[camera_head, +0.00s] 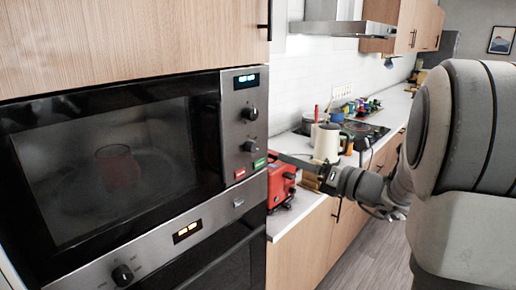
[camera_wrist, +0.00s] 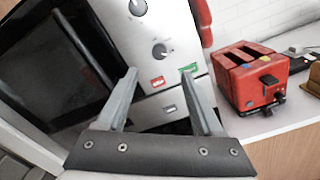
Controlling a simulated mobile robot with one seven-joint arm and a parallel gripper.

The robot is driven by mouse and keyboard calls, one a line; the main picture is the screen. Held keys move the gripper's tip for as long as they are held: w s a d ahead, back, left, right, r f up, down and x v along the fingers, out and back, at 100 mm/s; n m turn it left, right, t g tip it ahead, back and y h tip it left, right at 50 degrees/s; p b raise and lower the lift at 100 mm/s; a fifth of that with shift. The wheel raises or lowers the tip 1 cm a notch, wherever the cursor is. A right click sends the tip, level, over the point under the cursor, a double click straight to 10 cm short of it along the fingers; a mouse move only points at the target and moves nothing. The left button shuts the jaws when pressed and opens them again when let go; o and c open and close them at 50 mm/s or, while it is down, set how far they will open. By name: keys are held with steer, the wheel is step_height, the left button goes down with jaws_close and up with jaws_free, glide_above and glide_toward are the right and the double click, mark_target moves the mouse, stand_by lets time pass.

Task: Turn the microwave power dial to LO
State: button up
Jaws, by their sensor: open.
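The built-in microwave (camera_head: 110,150) has a silver control panel with an upper dial (camera_head: 250,113) and a lower dial (camera_head: 250,145). Their markings are too small to read, so I cannot tell which is the power dial. In the wrist view the lower dial (camera_wrist: 160,51) lies just beyond and between my fingertips, and the upper dial (camera_wrist: 138,7) is at the top edge. A red button (camera_wrist: 157,82) and a green button (camera_wrist: 188,68) sit below. My gripper (camera_wrist: 159,72) is open and empty, facing the panel; in the head view (camera_head: 290,161) it is to the panel's right.
A red toaster (camera_wrist: 262,78) stands on the counter right of the microwave, below my gripper. A cream kettle (camera_head: 327,143) and a hob (camera_head: 360,130) are farther back. An oven with another dial (camera_head: 122,275) is below. A red mug (camera_head: 118,168) shows behind the microwave door.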

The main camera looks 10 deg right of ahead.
mark_target(255, 147)
steer(key=p+x, duration=0.1)
steer(key=x, duration=1)
steer(key=shift+w+a, duration=0.15)
steer(key=shift+w, duration=0.05)
jaws_close()
